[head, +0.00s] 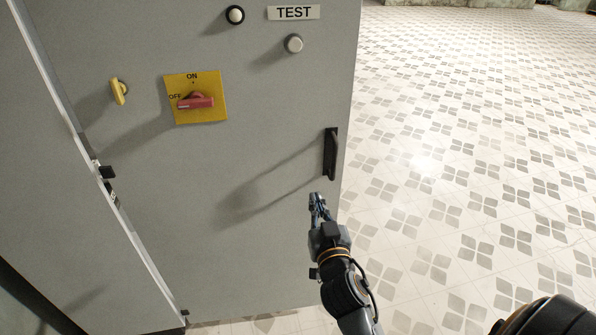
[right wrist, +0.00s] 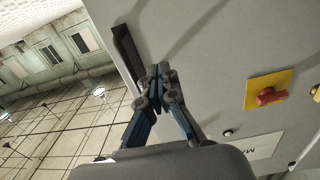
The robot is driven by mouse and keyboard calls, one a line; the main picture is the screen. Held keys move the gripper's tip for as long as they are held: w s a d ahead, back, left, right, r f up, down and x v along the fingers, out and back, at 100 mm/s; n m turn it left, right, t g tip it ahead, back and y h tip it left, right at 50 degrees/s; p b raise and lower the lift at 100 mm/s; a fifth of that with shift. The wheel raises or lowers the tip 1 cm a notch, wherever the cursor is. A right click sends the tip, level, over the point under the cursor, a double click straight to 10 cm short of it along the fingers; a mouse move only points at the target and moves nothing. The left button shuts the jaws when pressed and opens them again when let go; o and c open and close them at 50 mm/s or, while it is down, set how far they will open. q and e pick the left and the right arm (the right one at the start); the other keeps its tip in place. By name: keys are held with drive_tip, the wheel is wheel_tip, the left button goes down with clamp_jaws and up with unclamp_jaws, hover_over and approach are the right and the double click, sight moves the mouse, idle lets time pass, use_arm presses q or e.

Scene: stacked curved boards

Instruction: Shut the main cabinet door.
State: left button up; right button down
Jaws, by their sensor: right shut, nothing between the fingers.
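The grey main cabinet door (head: 250,240) fills the left and middle of the head view. Its hinge side is at the left, and its free right edge stands out over the tiled floor, so it looks open. A black handle (head: 331,155) sits near that free edge; it also shows in the right wrist view (right wrist: 127,58). My right gripper (head: 318,200) is shut and empty, just below the handle and close to the door's face. In the right wrist view its fingertips (right wrist: 159,75) are beside the handle; I cannot tell whether they touch the door. My left gripper is not in view.
The door carries a red switch (head: 195,102) on a yellow plate, a yellow knob (head: 119,91), two round buttons and a TEST label (head: 293,12). The patterned floor (head: 460,150) to the right is clear.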

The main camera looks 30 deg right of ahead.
sight(304, 163)
drive_tip(key=p+x, duration=0.2)
drive_tip(key=x, duration=0.9)
drive_tip(key=shift+w, duration=0.15)
drive_tip(key=shift+w+d+f, duration=0.1)
drive_tip(key=shift+w+d, duration=0.05)
drive_tip(key=shift+w, duration=0.3)
